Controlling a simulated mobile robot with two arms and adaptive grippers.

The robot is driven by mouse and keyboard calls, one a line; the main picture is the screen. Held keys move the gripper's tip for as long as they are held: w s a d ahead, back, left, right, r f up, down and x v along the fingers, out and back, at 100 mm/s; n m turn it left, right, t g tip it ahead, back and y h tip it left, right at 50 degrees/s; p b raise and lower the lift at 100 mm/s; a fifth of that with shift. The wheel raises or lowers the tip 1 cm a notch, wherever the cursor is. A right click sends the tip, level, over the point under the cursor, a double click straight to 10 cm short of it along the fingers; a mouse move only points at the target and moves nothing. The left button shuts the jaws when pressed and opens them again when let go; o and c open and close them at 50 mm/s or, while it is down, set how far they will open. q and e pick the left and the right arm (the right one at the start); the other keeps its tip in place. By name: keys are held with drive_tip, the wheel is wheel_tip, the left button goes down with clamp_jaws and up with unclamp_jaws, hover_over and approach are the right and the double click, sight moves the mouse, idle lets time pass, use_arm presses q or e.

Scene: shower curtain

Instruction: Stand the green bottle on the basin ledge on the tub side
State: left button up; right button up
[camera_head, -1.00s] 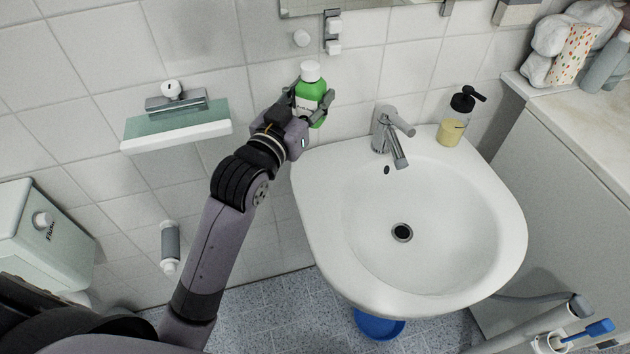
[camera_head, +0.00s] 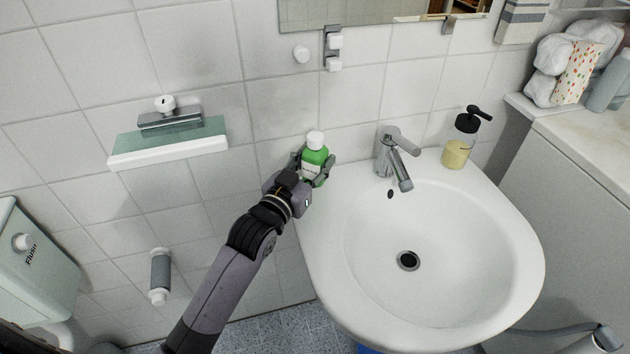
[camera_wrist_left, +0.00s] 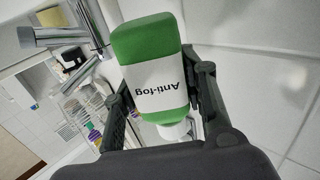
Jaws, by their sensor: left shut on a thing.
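The green bottle (camera_head: 313,158) has a white cap and stands upright between the fingers of my left gripper (camera_head: 313,170). It is at the back left corner of the white basin (camera_head: 330,230), left of the faucet. I cannot tell whether its base touches the ledge. In the left wrist view the bottle (camera_wrist_left: 152,70) shows its white "Anti-fog" label, with the fingers (camera_wrist_left: 160,100) on both sides of it. My right gripper is not in view.
The chrome faucet (camera_head: 388,155) stands on the back ledge, with a yellow soap dispenser (camera_head: 459,143) to its right. A glass shelf (camera_head: 168,145) is on the wall at left. A white counter (camera_head: 590,130) with towels lies at right.

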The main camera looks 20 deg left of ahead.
use_arm(q)
wheel_tip(320, 180, down, 5)
drive_tip(key=shift+f, duration=0.2)
idle(0.3)
drive_tip(key=shift+f+b, duration=0.15)
drive_tip(key=shift+b, duration=0.15)
drive_tip(key=o, duration=1.2)
drive_tip(key=s, duration=0.4)
drive_tip(key=s+a, duration=0.1)
drive_tip(key=s, duration=0.3)
drive_tip(key=s+a, duration=0.1)
drive_tip(key=s, duration=0.3)
drive_tip(key=shift+a, duration=0.1)
